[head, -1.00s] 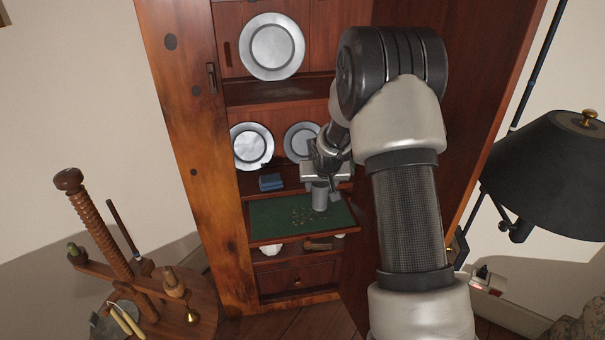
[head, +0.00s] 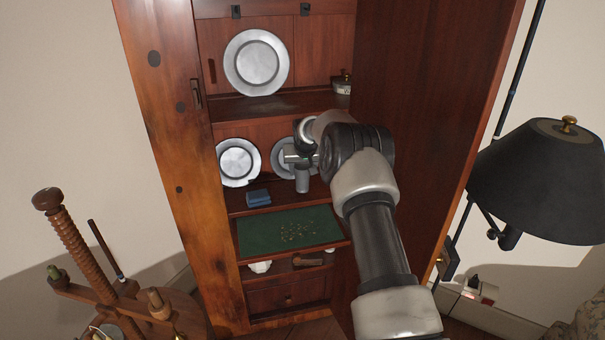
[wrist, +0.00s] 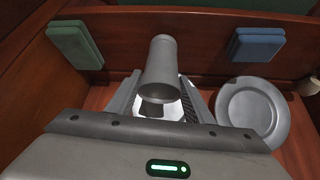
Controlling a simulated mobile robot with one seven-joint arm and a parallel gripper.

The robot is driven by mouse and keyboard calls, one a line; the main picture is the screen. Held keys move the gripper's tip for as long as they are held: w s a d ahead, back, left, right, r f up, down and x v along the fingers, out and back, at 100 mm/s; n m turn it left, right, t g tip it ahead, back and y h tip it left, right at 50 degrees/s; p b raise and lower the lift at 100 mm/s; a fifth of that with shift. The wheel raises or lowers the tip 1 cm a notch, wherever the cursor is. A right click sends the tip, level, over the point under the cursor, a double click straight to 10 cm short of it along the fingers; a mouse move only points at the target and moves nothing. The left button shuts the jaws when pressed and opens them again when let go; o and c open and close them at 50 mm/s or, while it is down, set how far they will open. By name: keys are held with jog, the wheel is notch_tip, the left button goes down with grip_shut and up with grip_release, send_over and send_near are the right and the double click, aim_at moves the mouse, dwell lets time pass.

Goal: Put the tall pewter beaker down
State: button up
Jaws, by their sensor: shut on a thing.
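The tall pewter beaker (head: 303,182) hangs upright below my gripper (head: 301,158), in front of the shelf with the pewter plates. In the wrist view the grey beaker (wrist: 161,60) stands between the two fingers of my gripper (wrist: 160,97), which is shut on it. From the head view I cannot tell whether the beaker's base touches the shelf or is just above it. My arm hides the right part of this shelf in the head view.
A pewter plate (head: 238,162) leans at the shelf's left; another (head: 281,159) is partly behind my gripper. A blue block (head: 258,198) lies near the shelf's front edge. The wrist view also shows a green block (wrist: 75,43). A green board (head: 288,231) lies below.

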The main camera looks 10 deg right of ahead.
jog(key=shift+w+f, duration=0.2)
jog(key=shift+f, duration=0.45)
jog(key=shift+f+b, duration=0.3)
jog(key=shift+b, duration=0.1)
jog(key=o, duration=1.2)
jog(key=shift+r, duration=0.15)
